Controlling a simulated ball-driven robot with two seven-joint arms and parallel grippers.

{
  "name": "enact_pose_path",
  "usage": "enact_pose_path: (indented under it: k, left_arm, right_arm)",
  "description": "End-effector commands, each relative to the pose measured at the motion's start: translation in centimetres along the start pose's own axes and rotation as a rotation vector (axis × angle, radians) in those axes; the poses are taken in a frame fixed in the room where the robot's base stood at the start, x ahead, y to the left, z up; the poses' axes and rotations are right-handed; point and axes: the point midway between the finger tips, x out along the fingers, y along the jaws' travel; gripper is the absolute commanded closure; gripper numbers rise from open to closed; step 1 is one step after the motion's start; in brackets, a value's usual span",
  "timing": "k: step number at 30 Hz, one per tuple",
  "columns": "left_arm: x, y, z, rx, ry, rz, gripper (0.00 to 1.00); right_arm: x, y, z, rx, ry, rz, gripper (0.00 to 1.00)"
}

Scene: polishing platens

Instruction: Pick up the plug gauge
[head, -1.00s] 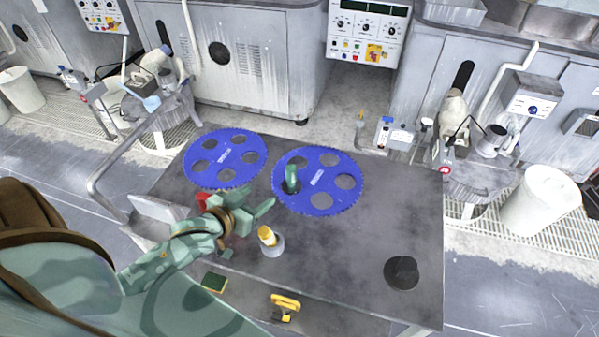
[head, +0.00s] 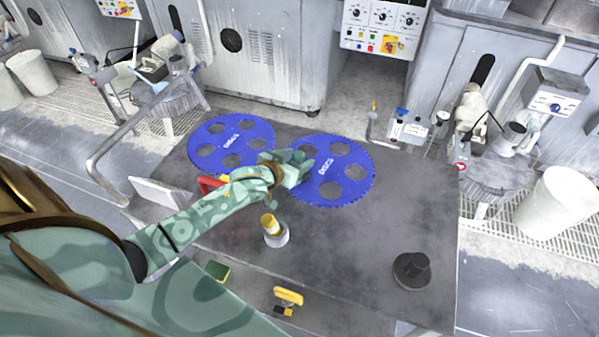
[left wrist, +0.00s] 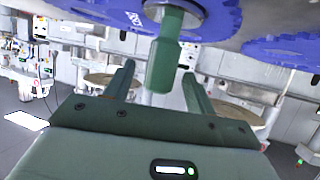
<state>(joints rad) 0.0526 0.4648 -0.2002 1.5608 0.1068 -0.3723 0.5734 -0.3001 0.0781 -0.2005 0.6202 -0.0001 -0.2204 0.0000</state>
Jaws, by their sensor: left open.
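The plug gauge (left wrist: 163,65) is a green handled piece. In the left wrist view it runs from a blue disc, with its free handle end toward my jaws. In the head view it is at the right-hand blue disc (head: 359,162), largely hidden behind my left gripper (head: 300,168). In the left wrist view my left gripper (left wrist: 158,88) is open, one finger on each side of the handle's line, with nothing clamped. I cannot tell how far the handle reaches between the fingers. My right gripper is not in view.
Another blue disc (head: 207,131) lies to the left on the grey table (head: 350,250). The table's right-hand part is mostly clear.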

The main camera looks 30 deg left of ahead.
Motion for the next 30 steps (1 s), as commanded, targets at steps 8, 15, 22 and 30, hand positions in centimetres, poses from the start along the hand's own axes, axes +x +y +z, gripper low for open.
enact_pose_path:
  k: [8,15,22,30]
  left_arm:
    - [1.14,0.06,0.05,0.0,-0.001,0.001,0.45]
    - [1.12,0.06,0.05,0.0,0.0,0.001,0.95]
    - [1.11,0.07,0.08,0.0,-0.001,0.001,1.0]
    - [1.1,0.08,0.1,0.0,-0.001,0.001,1.0]
  right_arm:
    - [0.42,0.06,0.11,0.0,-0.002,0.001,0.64]
    - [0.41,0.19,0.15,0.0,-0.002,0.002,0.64]
    - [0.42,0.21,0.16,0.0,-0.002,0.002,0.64]
    - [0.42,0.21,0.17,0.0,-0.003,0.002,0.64]
